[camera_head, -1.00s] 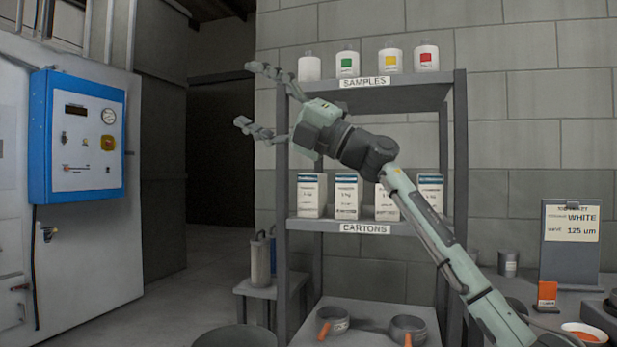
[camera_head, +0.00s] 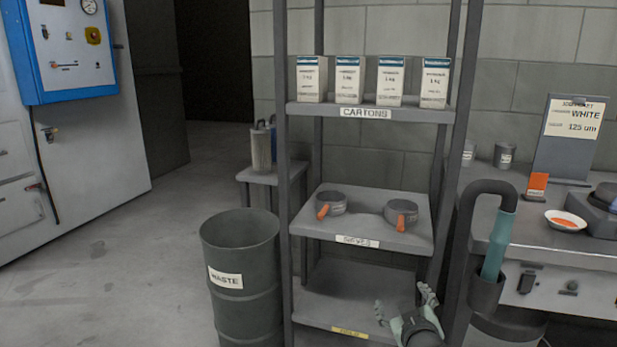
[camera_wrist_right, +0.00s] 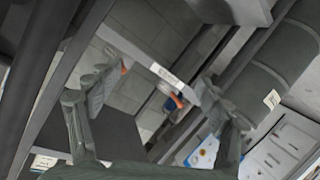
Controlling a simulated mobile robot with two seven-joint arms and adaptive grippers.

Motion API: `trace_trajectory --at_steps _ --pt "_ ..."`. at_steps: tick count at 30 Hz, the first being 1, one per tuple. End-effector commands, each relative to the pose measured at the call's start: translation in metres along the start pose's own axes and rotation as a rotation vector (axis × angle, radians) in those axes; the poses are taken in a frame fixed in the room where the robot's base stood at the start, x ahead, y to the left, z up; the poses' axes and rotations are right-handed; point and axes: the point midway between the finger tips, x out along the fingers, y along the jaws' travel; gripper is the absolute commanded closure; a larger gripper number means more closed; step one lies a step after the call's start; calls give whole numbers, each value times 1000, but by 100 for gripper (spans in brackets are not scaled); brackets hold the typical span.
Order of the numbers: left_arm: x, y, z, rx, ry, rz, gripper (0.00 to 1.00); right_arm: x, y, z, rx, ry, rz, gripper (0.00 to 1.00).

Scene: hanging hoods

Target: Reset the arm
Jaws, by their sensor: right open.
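My right gripper (camera_head: 407,305) is low in the head view, in front of the rack's bottom shelf (camera_head: 345,295). Its fingers are spread and nothing is between them. In the right wrist view the two fingers of my right gripper (camera_wrist_right: 155,110) stand wide apart, with the tilted rack and the waste bin (camera_wrist_right: 255,80) beyond them. My left gripper is in neither view.
The rack holds several cartons (camera_head: 345,80) and two orange-handled sieves (camera_head: 331,203) (camera_head: 401,213). The waste bin also stands left of the rack in the head view (camera_head: 240,285). A bench (camera_head: 590,255) is at right. The floor (camera_head: 120,270) at left is clear.

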Motion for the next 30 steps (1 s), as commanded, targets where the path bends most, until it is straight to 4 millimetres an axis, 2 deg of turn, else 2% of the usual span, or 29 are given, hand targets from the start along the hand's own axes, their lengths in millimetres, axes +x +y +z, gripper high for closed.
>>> trace_trajectory --at_steps 1,3,5,6,8,9,12,15,18,21,23,30 --pt "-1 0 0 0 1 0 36 -14 -8 40 19 -87 -19 21" --pt "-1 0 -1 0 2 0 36 -35 -18 90 44 -203 -45 21" --pt "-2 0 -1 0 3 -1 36 -56 -25 130 65 -302 -67 21" --pt "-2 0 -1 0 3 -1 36 -72 -31 156 77 -367 -83 21" --pt "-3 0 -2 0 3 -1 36 -98 -39 193 94 -466 -108 21" --pt "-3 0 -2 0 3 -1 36 -117 -44 217 104 -531 -125 21" --pt "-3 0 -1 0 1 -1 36 -166 -56 268 128 -685 -168 21" --pt "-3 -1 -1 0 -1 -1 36 -212 -64 305 143 -813 -206 21" --pt "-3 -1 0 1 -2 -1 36 -246 -70 328 154 -904 -235 21" --pt "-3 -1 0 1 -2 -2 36 -267 -73 340 160 -955 -252 21" --pt "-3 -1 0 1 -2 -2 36 -272 -74 344 162 -969 -257 21" --pt "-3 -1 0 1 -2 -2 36 -273 -74 344 163 -971 -258 21"
